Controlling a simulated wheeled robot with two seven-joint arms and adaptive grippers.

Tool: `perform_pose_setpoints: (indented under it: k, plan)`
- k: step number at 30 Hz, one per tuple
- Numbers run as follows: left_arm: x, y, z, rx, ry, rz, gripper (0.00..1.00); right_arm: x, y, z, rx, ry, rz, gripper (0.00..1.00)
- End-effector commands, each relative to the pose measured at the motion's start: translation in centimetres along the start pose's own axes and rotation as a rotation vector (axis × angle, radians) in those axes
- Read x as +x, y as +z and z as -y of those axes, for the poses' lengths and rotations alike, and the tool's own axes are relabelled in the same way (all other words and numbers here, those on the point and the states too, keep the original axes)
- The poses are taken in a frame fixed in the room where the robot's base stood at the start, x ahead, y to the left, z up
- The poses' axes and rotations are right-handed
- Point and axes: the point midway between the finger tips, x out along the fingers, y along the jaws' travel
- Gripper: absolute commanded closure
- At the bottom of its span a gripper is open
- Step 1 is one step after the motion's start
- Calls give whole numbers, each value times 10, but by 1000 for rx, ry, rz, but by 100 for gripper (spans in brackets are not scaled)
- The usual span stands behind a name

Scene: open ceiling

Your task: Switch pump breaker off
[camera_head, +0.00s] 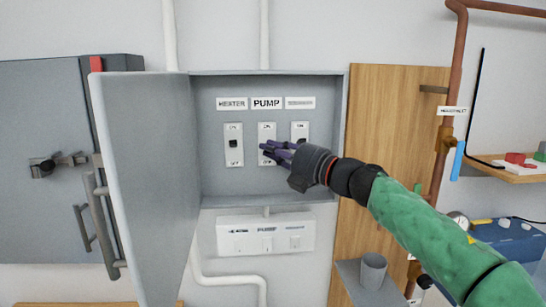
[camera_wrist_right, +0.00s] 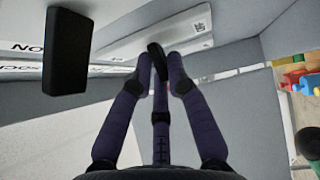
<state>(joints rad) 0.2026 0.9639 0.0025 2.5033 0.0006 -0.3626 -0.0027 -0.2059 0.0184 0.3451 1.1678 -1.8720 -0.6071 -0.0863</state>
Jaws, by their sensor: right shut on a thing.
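The pump breaker (camera_head: 266,131) is the middle of three white switches in an open grey box, under the label PUMP (camera_head: 266,103). ON is printed at its top and OFF at its bottom. My right gripper (camera_head: 270,150) reaches in from the right, with its purple fingers over the lower half of this switch, and hides its lever. In the wrist view my right gripper (camera_wrist_right: 160,80) is shut on a dark lever (camera_wrist_right: 156,57), which shows between the fingertips. My left gripper is out of view.
The heater breaker (camera_head: 234,145) is to the left; another breaker (camera_head: 300,131) is close on the right, its black lever (camera_wrist_right: 68,50) beside my fingers. The box door (camera_head: 145,170) stands open left. A lower switch panel (camera_head: 265,236) is below.

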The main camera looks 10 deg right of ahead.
Motion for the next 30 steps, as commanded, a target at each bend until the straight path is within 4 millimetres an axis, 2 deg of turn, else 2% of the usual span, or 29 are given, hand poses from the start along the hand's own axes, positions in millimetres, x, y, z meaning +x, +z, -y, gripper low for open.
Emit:
perform_pose_setpoints:
  k: [3,15,30]
  plan:
    - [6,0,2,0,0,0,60,0,0,6,-43,46,0,100]
    - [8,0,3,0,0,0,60,1,0,12,-185,186,-1,100]
    - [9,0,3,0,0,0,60,1,0,15,-244,242,-2,100]
